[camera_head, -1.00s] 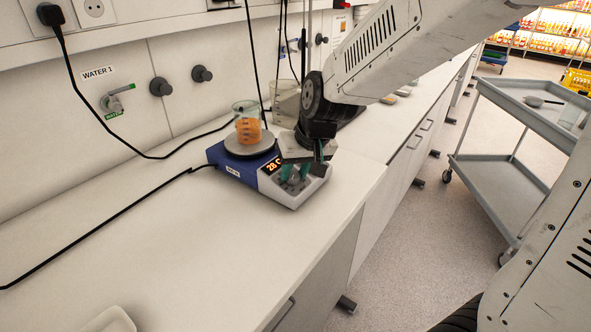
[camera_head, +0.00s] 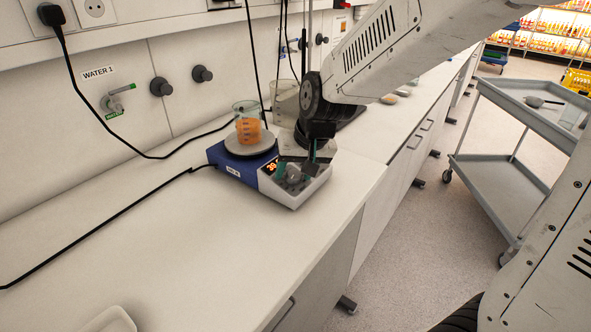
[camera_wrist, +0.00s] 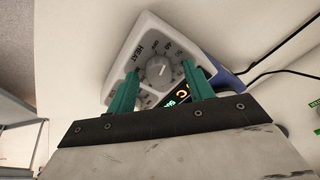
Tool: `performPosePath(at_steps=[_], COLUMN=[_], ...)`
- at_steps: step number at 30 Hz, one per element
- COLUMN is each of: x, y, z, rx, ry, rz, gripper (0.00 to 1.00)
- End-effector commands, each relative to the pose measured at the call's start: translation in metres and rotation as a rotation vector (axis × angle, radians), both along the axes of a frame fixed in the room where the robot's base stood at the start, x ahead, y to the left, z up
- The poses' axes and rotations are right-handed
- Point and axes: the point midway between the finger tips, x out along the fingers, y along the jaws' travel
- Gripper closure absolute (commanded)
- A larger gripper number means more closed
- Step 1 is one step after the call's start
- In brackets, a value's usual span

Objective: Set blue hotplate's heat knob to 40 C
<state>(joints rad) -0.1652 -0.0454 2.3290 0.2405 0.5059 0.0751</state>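The blue hotplate (camera_head: 228,163) stands on the bench, with a grey-white control panel at its front right. Its heat knob (camera_wrist: 159,71) is a round grey dial within a printed scale marked HEAT in the wrist view. The knob's exact setting is too small to read. The orange display (camera_head: 271,167) is partly hidden by my gripper, so its reading is unclear. My gripper (camera_head: 295,175) is over the panel, its green fingers apart. In the wrist view, the fingers (camera_wrist: 160,76) stand on either side of the knob, with visible gaps.
A glass beaker of orange liquid (camera_head: 247,127) stands on the hotplate's round plate. A clear container (camera_head: 284,99) stands behind my gripper. Black cables run along the wall and bench. The bench's left front is largely clear; a grey cart (camera_head: 500,180) stands right.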

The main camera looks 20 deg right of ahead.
Motion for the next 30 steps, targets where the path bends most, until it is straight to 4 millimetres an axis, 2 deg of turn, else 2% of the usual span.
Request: performPosePath(at_steps=[8, 21, 30], x=[-0.001, -0.023, -0.026], y=[-0.001, -0.012, -0.013], z=[0.005, 0.066, 0.073], rx=[0.0, 0.0, 0.0], ry=[-0.002, -0.003, 0.0], rz=[0.0, 0.001, 0.001], gripper=[0.48, 0.48, 0.48])
